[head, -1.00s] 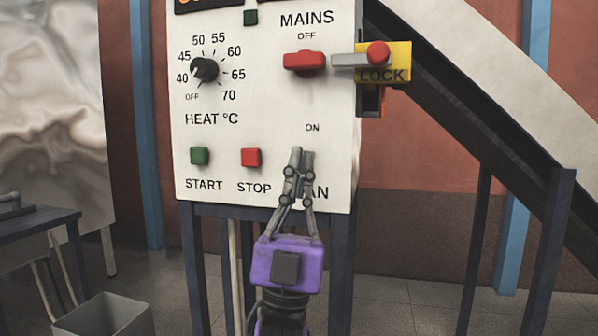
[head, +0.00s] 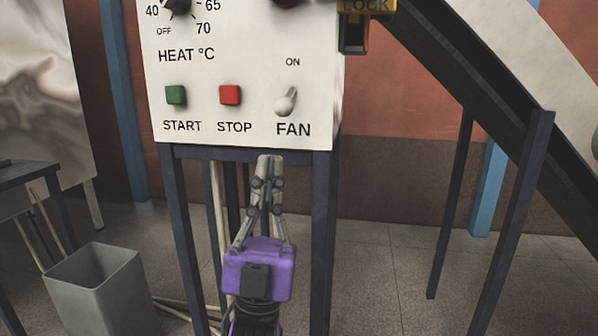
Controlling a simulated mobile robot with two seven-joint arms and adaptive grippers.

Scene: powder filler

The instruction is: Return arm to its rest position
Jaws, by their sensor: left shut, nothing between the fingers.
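My left gripper (head: 269,158), with a purple body and grey fingers, is shut and empty. It points up just below the bottom edge of the white control panel (head: 205,60), in front of the panel's dark stand. The fan switch (head: 286,101) shows in full above and right of the fingertips, apart from them. Its lever slants, with the knob end low and to the left of its upper tip. My right gripper is not in view.
The green start button (head: 176,95) and red stop button (head: 230,95) are left of the fan switch. A yellow lock plate (head: 366,5) is cut off at the top. A grey bin (head: 97,290) stands at lower left. A dark sloping chute (head: 470,90) runs down on the right.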

